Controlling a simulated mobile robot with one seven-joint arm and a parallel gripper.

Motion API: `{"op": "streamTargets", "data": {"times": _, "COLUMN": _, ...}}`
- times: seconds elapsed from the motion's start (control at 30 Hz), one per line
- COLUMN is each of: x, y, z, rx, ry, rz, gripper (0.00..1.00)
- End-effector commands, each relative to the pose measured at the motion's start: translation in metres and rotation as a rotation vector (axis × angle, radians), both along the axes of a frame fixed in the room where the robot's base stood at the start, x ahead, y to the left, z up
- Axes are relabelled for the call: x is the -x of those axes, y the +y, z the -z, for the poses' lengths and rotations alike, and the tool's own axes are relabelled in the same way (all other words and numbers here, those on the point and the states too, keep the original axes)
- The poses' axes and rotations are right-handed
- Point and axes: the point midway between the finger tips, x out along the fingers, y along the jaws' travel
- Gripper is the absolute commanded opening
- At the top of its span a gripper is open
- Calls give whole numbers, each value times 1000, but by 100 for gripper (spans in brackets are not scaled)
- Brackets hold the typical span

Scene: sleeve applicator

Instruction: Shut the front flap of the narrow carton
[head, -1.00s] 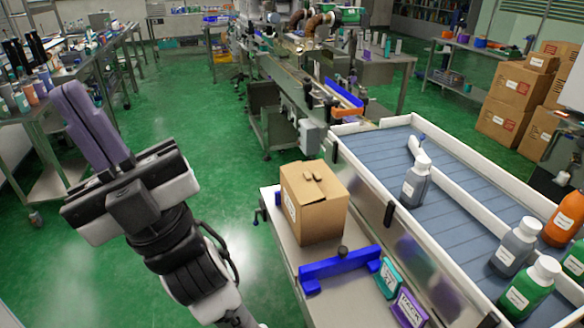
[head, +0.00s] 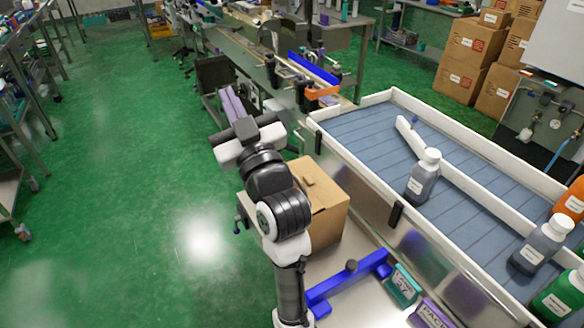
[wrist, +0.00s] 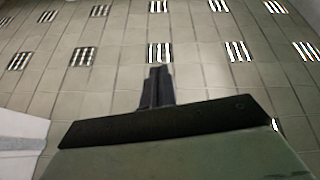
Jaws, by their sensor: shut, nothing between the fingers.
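A brown carton (head: 330,212) stands upright on the metal side table, partly hidden behind my arm. Its top (head: 318,190) shows a small raised tan piece; I cannot make out the state of its front flap. My gripper (head: 229,94) is to the left of the carton and apart from it, with its purple-grey fingers together, pointing up and away. In the wrist view my gripper (wrist: 158,72) has its fingers together and empty, with only ceiling behind them.
A blue bracket (head: 345,280) and small teal (head: 402,285) and purple (head: 432,314) boxes lie on the metal table. A white-railed conveyor (head: 345,125) with several bottles runs along the right. Green floor (head: 120,190) is open at left.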

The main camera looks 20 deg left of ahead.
Motion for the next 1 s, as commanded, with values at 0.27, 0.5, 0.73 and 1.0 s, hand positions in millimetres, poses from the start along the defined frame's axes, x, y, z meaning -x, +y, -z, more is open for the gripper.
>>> {"op": "streamTargets", "data": {"times": 0.27, "x": -51, "y": -113, "z": 135, "rx": 342, "ry": 385, "rz": 71, "gripper": 0}}
{"op": "streamTargets", "data": {"times": 0.5, "x": -38, "y": -159, "z": 185, "rx": 463, "ry": 519, "rz": 35, "gripper": 0}}
{"op": "streamTargets", "data": {"times": 0.73, "x": -49, "y": -149, "z": 196, "rx": 475, "ry": 529, "rz": 24, "gripper": 0}}
{"op": "streamTargets", "data": {"times": 1.0, "x": -90, "y": -110, "z": 209, "rx": 474, "ry": 528, "rz": 24, "gripper": 0}}
